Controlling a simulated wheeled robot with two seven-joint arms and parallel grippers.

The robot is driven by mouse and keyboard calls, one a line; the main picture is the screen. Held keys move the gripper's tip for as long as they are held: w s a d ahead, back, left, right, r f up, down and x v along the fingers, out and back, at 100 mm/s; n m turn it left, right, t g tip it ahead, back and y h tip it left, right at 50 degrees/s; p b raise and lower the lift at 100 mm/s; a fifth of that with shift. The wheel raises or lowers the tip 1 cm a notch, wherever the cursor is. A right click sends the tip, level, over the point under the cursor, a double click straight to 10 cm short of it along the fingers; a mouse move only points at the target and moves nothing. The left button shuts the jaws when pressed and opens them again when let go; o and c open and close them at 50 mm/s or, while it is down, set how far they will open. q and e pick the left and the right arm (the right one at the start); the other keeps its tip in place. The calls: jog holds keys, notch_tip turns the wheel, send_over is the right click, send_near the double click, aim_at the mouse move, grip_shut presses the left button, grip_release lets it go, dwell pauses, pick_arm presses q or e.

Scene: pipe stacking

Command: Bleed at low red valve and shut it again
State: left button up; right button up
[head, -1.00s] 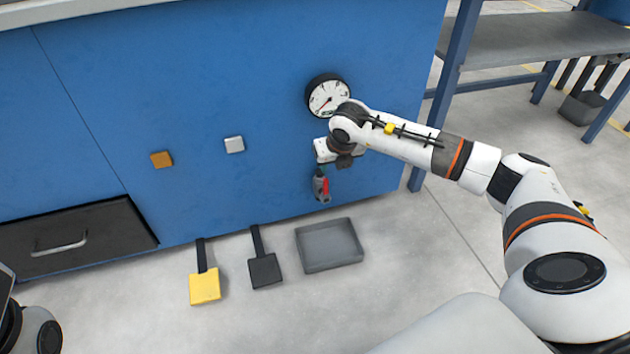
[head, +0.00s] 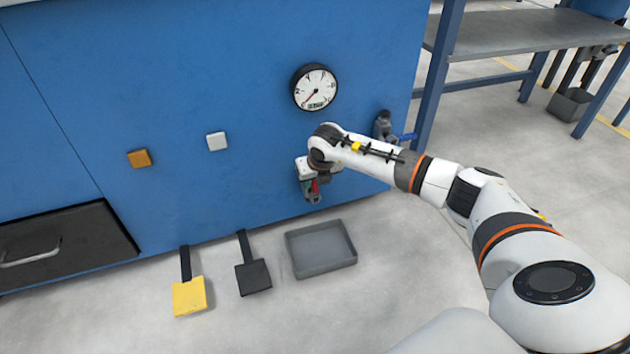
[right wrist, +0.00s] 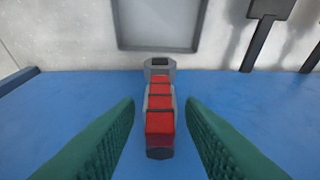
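The low red valve (head: 314,188) sits low on the blue cabinet front, partly hidden by my right gripper (head: 309,186) in the head view. In the right wrist view, the red handle of this valve (right wrist: 160,115) lies lengthwise on a grey body, between the two green fingers. My right gripper (right wrist: 160,103) is open, with a finger on each side of the handle and a visible gap on both sides. A round white gauge (head: 315,87) is above the valve. My left gripper is not in view.
A grey tray (head: 320,263) lies on the floor below the valve. Black (head: 253,277) and yellow (head: 189,296) pedals are left of it. A blue-handled valve (head: 405,137) is at the cabinet's right, close behind my right arm. An open-frame table (head: 520,42) stands further right.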

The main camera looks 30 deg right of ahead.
jog(key=shift+c, duration=0.3)
grip_shut()
